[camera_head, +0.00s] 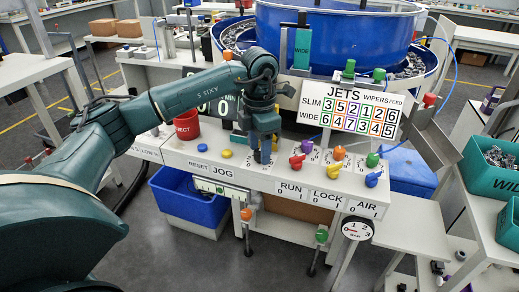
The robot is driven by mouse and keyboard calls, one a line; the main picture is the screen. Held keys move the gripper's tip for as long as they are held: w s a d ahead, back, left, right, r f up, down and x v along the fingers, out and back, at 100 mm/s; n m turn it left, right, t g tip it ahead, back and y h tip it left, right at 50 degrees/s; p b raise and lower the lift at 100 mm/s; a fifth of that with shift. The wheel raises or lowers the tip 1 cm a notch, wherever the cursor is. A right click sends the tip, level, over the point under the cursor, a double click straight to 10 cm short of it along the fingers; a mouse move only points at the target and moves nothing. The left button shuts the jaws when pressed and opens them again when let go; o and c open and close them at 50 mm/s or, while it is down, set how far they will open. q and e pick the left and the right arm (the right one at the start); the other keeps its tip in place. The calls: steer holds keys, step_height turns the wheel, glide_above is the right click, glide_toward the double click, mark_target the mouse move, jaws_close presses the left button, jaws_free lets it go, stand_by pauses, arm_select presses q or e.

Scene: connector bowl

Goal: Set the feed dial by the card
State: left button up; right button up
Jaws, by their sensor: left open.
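The white card (350,108) headed JETS, WIPERS and FEED stands at the back of the console. Its SLIM row reads 3 5 2 1 2 6 and its WIDE row reads 6 4 7 3 4 5. My left gripper (264,157) is open and points down at the console top, left of the coloured knobs. I cannot tell whether its fingers touch anything. I cannot make out which control is the feed dial; the gripper and wrist hide part of the panel and display (226,107). My right gripper is not in view.
Close right of the gripper are a red knob (297,162), a yellow knob (333,171) and a blue knob (373,178). The blue bowl (335,35) rises behind. A blue bin (185,200) sits below.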

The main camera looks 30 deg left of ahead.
arm_select(q)
step_height(320, 180, up, 12)
steer(key=p, duration=0.1)
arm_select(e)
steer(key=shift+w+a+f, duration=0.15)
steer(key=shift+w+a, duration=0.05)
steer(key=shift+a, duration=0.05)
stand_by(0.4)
